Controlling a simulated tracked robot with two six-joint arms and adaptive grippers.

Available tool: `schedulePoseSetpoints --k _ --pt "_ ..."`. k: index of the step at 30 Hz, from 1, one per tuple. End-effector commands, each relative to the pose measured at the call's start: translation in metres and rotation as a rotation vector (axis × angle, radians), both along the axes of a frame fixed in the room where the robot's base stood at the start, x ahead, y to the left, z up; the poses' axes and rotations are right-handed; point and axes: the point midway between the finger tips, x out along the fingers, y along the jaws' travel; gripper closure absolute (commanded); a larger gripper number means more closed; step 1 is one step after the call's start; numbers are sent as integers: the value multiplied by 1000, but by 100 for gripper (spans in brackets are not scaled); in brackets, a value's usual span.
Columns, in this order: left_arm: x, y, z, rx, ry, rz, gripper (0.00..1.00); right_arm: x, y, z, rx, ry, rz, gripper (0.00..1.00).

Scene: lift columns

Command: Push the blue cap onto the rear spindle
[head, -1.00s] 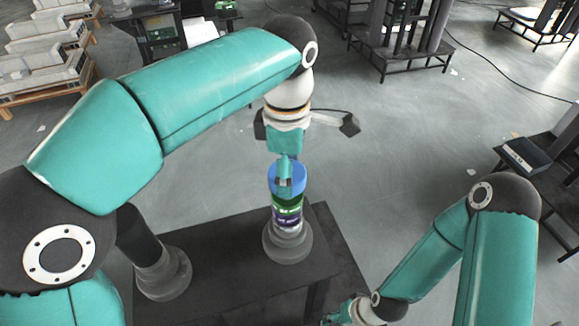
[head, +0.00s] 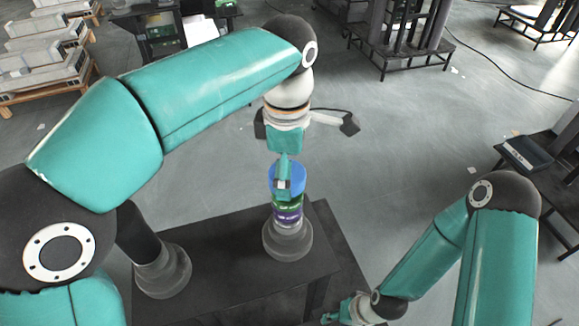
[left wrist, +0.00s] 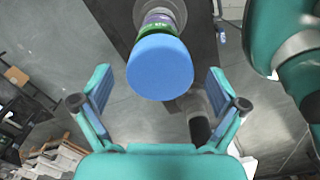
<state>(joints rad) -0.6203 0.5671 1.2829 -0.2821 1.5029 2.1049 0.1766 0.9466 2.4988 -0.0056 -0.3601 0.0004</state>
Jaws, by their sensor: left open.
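The blue cap (head: 298,178) sits at the top of the rear spindle (head: 287,243), above a green band (head: 292,202) and a purple band (head: 288,216). My left gripper (head: 283,184) comes down from above, in front of the cap. In the left wrist view the cap (left wrist: 160,68) lies beyond and between the spread fingers of my left gripper (left wrist: 160,97), with gaps on both sides. Whether the cap is fully seated cannot be told. My right gripper (head: 336,318) is low at the bottom edge, too small to read.
The dark table (head: 225,250) carries the spindle and a second grey base with a dark post (head: 160,275), partly behind my left arm. Black racks (head: 400,60) stand at the back, and a dark bench (head: 540,160) at the right. Open floor lies between.

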Motion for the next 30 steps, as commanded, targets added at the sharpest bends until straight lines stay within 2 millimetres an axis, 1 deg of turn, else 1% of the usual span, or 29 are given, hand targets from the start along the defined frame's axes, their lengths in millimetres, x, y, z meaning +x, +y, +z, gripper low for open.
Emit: schedulePoseSetpoints --k 4,7,15,19,24,30 --pt "0 0 3 0 -1 0 3 0 0 1 0 0 0 60" --pt "1 -1 12 -1 -2 0 3 0 0 1 0 0 0 60" --pt "2 -1 51 -2 -2 1 3 0 0 0 0 0 0 60" --pt "2 0 64 -1 -1 0 3 0 0 0 0 0 0 60" --pt "2 0 73 0 0 0 3 0 0 0 0 0 0 60" --pt "1 0 74 0 1 0 3 0 0 0 0 0 0 60"
